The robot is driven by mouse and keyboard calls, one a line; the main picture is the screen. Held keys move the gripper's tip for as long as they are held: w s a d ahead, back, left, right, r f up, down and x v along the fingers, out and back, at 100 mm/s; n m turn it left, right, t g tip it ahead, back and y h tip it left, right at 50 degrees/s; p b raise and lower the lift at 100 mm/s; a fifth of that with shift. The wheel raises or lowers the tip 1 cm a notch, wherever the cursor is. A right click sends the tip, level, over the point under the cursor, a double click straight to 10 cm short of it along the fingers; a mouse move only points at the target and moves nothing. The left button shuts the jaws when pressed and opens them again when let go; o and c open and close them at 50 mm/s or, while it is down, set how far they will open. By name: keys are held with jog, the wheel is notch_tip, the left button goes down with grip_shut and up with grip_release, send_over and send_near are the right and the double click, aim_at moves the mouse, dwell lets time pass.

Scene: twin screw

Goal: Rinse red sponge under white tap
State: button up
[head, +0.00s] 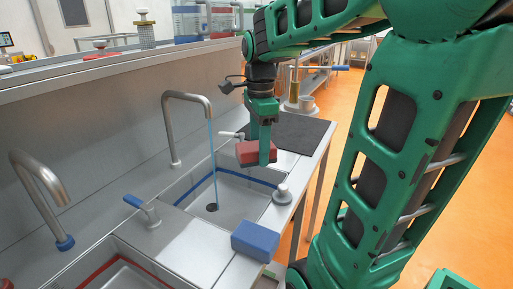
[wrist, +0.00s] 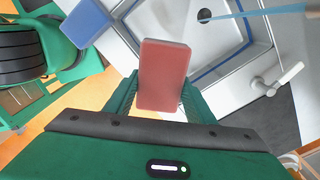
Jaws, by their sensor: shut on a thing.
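The red sponge (head: 250,153) is held in my gripper (head: 261,150), above the right rim of the blue-edged basin (head: 246,183). In the wrist view the sponge (wrist: 164,72) sits between the two green fingers of my gripper (wrist: 160,98). The tap with the white lever (head: 232,134) has a curved grey spout (head: 186,97). A thin blue water stream (head: 214,165) falls from it to the dark drain (head: 212,207). In the wrist view the stream (wrist: 262,12) and white lever (wrist: 290,76) show beyond the sponge. The sponge is apart from the stream, to its right.
A blue sponge (head: 255,240) and a white-topped round object (head: 282,193) stand on the basin's near rim. A second spout (head: 40,185) and a blue lever (head: 137,203) stand left, by a red-edged basin (head: 112,273). A dark mat (head: 300,133) lies behind my gripper.

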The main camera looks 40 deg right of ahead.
aim_at(247, 149)
jog(key=w+a+f, duration=0.2)
jog(key=w, duration=1)
jog(key=shift+w+f, duration=0.3)
dwell(0.3)
dwell(0.4)
jog(key=s, duration=0.2)
jog(key=s+d, duration=0.1)
jog(key=s, duration=0.5)
jog(key=shift+d, duration=0.2)
dwell(0.5)
dwell(1.1)
jog(key=shift+s+d+r, duration=0.2)
jog(key=shift+s+r, duration=0.8)
jog(key=shift+s, duration=0.25)
jog(key=shift+s+d+r, duration=0.2)
jog(key=shift+s+r, duration=0.8)
jog(key=shift+s, duration=0.2)
